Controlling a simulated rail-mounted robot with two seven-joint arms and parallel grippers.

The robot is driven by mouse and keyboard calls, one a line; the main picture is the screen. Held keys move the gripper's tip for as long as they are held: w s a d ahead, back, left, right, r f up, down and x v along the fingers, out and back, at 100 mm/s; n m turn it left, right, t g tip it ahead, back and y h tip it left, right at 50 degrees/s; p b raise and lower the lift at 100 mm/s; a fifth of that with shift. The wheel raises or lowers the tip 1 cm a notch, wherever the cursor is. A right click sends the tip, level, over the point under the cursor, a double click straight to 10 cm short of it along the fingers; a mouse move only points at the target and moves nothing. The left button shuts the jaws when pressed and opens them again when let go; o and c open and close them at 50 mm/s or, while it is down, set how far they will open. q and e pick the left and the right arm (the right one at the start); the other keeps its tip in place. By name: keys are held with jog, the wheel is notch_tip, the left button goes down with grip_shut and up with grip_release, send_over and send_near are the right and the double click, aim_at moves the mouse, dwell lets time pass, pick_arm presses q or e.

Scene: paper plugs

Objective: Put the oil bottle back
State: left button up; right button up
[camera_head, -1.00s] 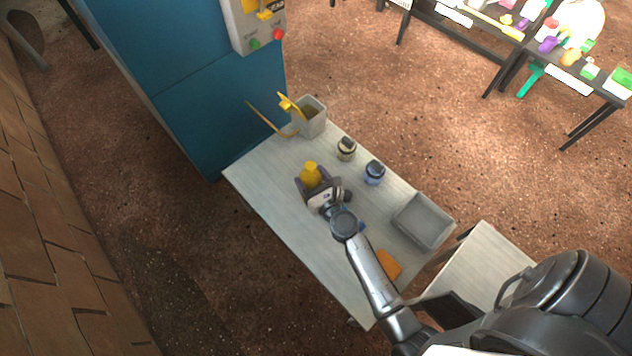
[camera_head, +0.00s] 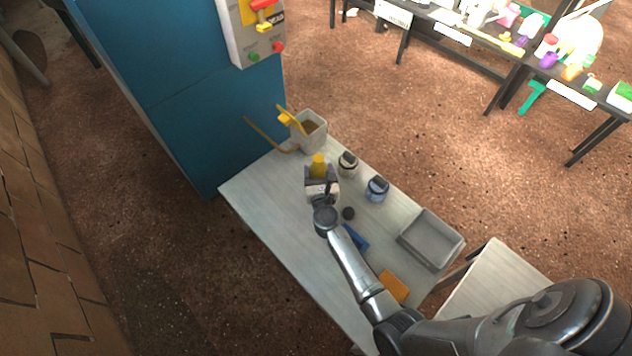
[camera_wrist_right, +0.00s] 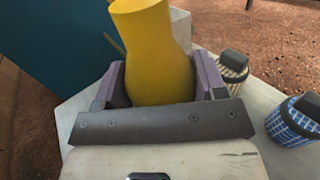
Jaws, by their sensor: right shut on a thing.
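The oil bottle, a yellow one (camera_head: 318,161), is between the fingers of my right gripper (camera_head: 320,174), over the far part of the pale table (camera_head: 265,192). In the right wrist view the yellow bottle (camera_wrist_right: 158,50) stands between the two purple-grey fingers of the gripper (camera_wrist_right: 158,84), which is shut on it. The bottle looks upright or nearly so there. Its lower part is hidden by the gripper, so I cannot tell whether it touches the table. My left gripper is not in view.
A patterned jar (camera_head: 348,164) and a blue jar (camera_head: 377,189) stand right of the gripper. A grey bin (camera_head: 310,131) with a yellow tool is at the far end. A grey tray (camera_head: 432,239), an orange block (camera_head: 393,288) and a blue item (camera_head: 355,237) lie nearer. The table's left side is clear.

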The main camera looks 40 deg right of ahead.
jog(key=shift+w+d+f+b, duration=0.25)
jog(key=shift+w+f+b, duration=0.15)
jog(key=shift+w+f, duration=0.35)
notch_tip(320, 180, down, 4)
jog(key=b, duration=0.3)
jog(key=shift+r, duration=0.15)
jog(key=shift+f, duration=0.2)
jog(key=o, duration=0.8)
jog(key=shift+r, duration=0.1)
jog(key=shift+o, duration=0.2)
